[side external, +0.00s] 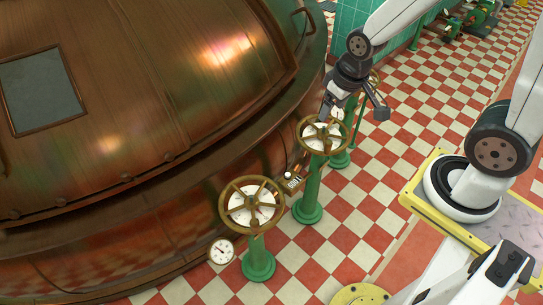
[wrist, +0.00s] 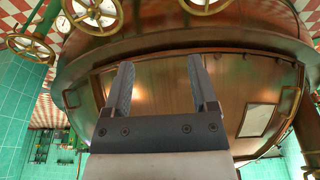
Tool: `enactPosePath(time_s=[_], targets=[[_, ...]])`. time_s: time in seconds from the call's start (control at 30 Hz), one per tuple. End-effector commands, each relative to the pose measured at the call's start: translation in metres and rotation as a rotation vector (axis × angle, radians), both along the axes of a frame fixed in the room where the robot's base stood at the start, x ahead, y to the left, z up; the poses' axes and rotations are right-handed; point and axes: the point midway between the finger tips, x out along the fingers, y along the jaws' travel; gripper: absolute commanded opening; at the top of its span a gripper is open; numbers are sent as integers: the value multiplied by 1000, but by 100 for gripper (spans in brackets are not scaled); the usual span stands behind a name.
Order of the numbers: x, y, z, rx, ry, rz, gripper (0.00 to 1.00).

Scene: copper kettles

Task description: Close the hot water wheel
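Brass handwheels with white dials stand on green posts beside the copper kettle. The near wheel (side external: 252,205) is at lower centre in the side view, and the middle wheel (side external: 323,135) is farther back. A third wheel (side external: 374,78) is partly hidden behind my arm. I cannot tell from the frames which one is the hot water wheel. My gripper (side external: 330,105) is just above the far rim of the middle wheel; contact cannot be made out. In the wrist view my gripper (wrist: 160,65) has its fingers apart with nothing between them. Wheels show at that view's top left (wrist: 30,48).
The large copper kettle (side external: 150,110) fills the left, close to the wheels. A small gauge (side external: 221,251) is below the near wheel. A small label plate (side external: 293,182), unreadable, sits between two wheels. Checkered floor (side external: 365,215) is clear right of the posts.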

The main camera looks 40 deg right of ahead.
Motion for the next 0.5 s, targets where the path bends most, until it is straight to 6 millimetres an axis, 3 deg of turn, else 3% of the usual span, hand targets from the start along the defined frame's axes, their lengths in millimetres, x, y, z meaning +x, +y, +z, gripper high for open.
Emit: enactPosePath(time_s=[0.27, 0.5], targets=[[37, -25, -26, -1, 40, -56, 74], [67, -54, -60, 1, 77, -107, 74]])
